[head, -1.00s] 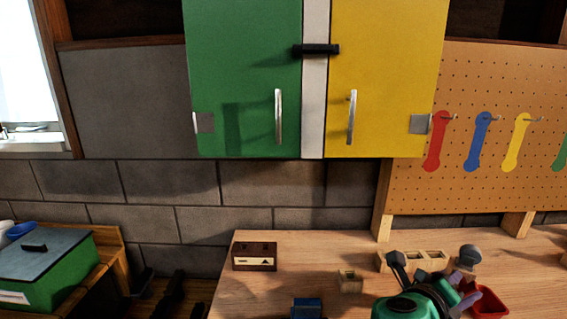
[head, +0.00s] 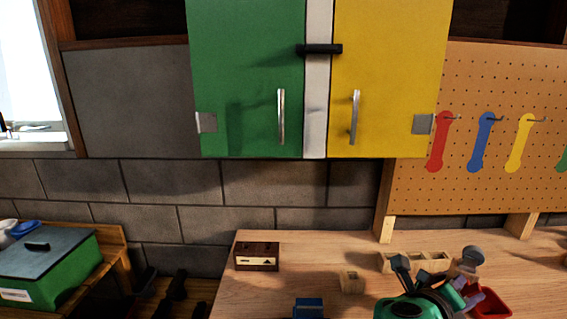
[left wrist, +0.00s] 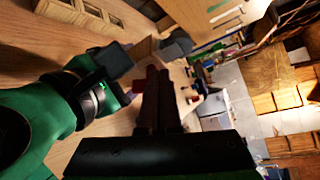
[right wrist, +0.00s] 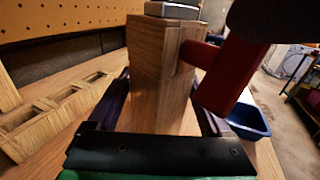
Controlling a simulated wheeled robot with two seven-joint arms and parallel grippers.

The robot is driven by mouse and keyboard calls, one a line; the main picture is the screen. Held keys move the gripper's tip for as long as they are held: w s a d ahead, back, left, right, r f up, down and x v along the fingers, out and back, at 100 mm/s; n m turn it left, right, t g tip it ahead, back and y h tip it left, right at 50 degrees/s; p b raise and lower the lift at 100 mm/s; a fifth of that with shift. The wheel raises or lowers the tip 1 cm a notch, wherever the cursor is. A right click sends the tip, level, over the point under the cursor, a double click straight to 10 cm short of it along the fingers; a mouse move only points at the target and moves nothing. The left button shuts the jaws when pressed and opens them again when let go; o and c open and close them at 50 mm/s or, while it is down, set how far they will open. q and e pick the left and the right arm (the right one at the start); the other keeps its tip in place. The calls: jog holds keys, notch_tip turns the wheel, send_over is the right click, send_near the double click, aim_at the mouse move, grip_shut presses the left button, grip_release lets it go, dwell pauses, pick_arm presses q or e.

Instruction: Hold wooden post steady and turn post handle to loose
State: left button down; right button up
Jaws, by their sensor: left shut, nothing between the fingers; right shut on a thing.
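The wooden post (right wrist: 150,55) stands close in the right wrist view, with a grey metal piece (right wrist: 172,10) on top. My right gripper (right wrist: 160,95) is shut on it, one finger along each side. The red post handle (right wrist: 228,75) sticks out from the post's right side. A dark rounded part covers its upper end. My left gripper (left wrist: 158,80) is shut and empty in the left wrist view. A red piece shows beside its fingers; I cannot tell whether it touches.
A red bin (head: 492,303) and wooden blocks with square openings (head: 415,262) are on the bench. A small wooden block (head: 351,282), a blue object (head: 308,308) and a dark brown box (head: 257,256) are at left. A blue bin (right wrist: 250,122) stands behind the post.

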pick_arm(q)
jog(key=shift+s+d+f, duration=0.1)
jog(key=shift+d+f, duration=0.05)
jog(key=shift+w+a+f, duration=0.2)
jog(key=shift+a+f, duration=0.1)
dwell(0.6)
jog(key=shift+w+a+f, duration=0.15)
jog(key=shift+a+f, duration=0.15)
jog(key=shift+f, duration=0.25)
jog(key=shift+f, duration=0.35)
